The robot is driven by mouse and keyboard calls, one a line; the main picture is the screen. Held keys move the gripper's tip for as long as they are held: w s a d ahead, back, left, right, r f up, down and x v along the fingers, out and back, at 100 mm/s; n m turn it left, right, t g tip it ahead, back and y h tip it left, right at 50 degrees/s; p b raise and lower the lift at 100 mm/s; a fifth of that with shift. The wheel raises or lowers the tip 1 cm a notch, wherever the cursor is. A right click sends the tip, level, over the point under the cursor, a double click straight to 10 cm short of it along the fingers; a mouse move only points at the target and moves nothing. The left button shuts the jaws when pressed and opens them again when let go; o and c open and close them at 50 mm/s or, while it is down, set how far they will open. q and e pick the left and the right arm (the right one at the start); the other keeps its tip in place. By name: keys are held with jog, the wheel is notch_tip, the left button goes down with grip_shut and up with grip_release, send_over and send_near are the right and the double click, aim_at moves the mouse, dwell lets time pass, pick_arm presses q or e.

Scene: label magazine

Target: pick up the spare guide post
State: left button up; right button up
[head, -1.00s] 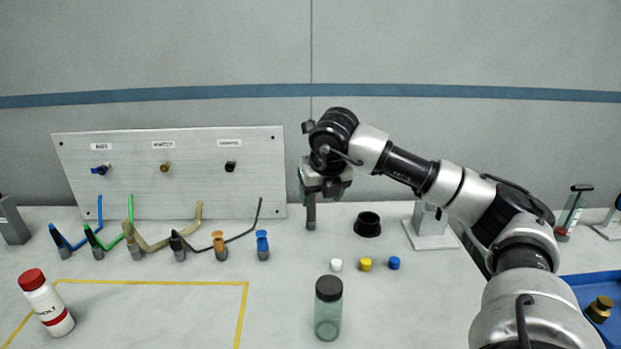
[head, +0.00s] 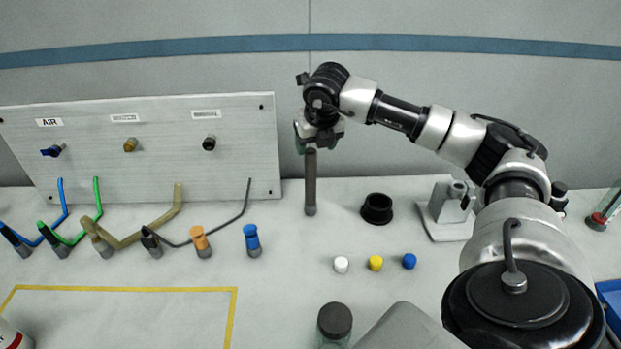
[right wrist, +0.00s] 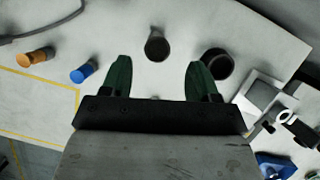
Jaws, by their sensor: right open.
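The spare guide post, a dark grey cylinder (head: 310,185), stands upright on the light table, left of a black ring. My right gripper (head: 312,142) is over its top end in the head view. In the right wrist view the post (right wrist: 157,46) shows nearly end-on, in line with the gap between the two green fingers of the right gripper (right wrist: 157,68). The fingers are wide apart with nothing between them touching. The exact height of the fingertips over the post top is hard to tell. My left gripper is not in view.
The black ring (head: 377,208) and a grey stand (head: 447,210) are right of the post. White, yellow (head: 376,263) and blue caps lie in front. A port panel (head: 85,155) with hoses stands left. A dark-lidded jar (head: 334,322) is at the front.

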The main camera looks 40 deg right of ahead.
aim_at(312, 152)
jog(key=p+x, duration=0.1)
jog(key=x, duration=0.5)
jog(key=shift+w+a, duration=0.1)
jog(key=shift+a, duration=0.05)
jog(key=shift+c, duration=0.2)
jog(key=shift+r, duration=0.1)
grip_shut()
